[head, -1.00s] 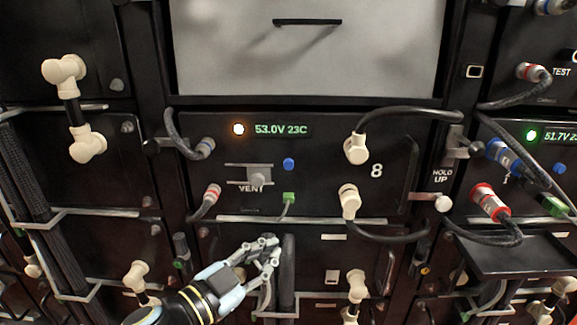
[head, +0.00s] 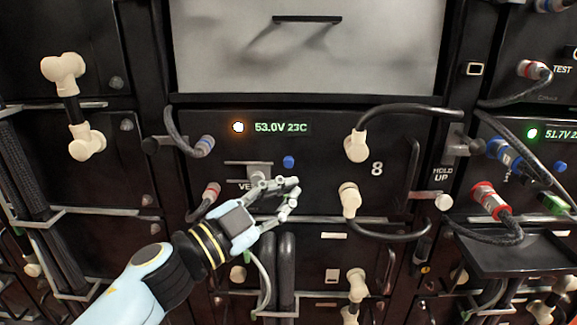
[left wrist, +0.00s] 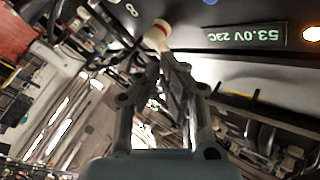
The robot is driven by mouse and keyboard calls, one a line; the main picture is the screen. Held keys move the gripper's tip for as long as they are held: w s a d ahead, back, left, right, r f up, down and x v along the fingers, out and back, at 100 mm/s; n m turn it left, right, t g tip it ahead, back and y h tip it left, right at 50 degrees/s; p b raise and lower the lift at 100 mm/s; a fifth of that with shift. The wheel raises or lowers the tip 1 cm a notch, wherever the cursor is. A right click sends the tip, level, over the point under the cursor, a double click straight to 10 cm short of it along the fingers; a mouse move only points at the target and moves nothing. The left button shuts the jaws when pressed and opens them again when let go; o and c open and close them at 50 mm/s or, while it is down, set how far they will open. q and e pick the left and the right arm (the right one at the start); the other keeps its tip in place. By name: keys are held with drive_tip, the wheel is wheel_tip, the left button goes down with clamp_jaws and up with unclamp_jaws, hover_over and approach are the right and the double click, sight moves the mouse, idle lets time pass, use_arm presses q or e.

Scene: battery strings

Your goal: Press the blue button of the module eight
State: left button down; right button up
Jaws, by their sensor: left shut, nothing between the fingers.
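Module eight (head: 330,195) is a black panel with a white "8" in the middle of the head view. Its display (head: 281,128) reads 53.0V 23C beside an orange lamp (head: 238,127). The small round blue button (head: 289,162) is on its face, left of centre. My left gripper (head: 295,188) is shut and empty, a little below the blue button. Its distance from the panel is hard to judge. It hides the green plug and part of the VENT label.
A grey vent latch (head: 259,170) sits just left of the button. Cream elbow connectors (head: 356,147) with black cables stick out to the right. A metal rail (head: 385,218) runs below.

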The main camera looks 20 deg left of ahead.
sight(289, 162)
use_arm(q)
drive_tip(key=w, duration=0.2)
drive_tip(key=w+a+b, duration=0.1)
drive_tip(key=w, duration=0.2)
drive_tip(key=w+a+b, duration=0.1)
drive_tip(key=w, duration=0.1)
drive_tip(key=shift+w+a, duration=0.1)
drive_tip(key=shift+w, duration=0.1)
idle(1.3)
drive_tip(key=shift+w+a, duration=0.1)
drive_tip(key=shift+w, duration=0.25)
